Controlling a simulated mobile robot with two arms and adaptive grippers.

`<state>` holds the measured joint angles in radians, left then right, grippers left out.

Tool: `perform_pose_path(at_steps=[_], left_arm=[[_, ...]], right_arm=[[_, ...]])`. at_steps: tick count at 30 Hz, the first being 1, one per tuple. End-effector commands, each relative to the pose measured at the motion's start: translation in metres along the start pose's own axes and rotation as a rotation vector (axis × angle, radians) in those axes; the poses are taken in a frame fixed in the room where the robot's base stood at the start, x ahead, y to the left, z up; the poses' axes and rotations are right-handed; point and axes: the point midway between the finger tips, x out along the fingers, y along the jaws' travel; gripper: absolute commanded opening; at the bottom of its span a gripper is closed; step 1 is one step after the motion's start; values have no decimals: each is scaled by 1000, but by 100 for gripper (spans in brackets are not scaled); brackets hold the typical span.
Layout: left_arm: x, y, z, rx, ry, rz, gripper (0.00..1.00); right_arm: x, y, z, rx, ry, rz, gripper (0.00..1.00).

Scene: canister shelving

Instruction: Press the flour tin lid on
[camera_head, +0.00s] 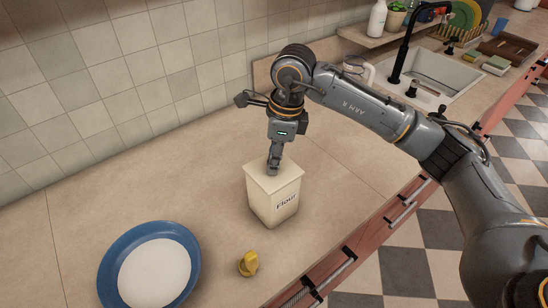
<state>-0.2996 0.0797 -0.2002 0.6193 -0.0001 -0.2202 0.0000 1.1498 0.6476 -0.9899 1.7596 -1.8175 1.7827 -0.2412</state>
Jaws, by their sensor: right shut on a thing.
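The cream flour tin (266,205) stands upright on the counter near the centre of the view, with the word "Flour" on its front. Its pale, square lid (287,181) lies across the top of the tin. I cannot tell whether the lid is fully seated. My right gripper (272,170) comes down from above, shut on the lid at the middle of its top. The fingers hide the part that they hold. My left gripper is not in view.
A blue-rimmed plate (112,262) lies at lower left, and a small yellow object (249,264) stands in front of the tin. A sink (440,78) with a black tap is at upper right. The counter left of the tin is clear up to the tiled wall.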

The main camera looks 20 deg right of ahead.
Motion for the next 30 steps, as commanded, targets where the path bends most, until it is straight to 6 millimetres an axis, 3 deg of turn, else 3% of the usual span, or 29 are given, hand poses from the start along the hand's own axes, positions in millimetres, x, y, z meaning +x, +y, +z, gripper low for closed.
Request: perform_pose_path(at_steps=[30], left_arm=[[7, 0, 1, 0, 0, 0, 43]], right_arm=[[2, 0, 0, 0, 0, 0, 0]])
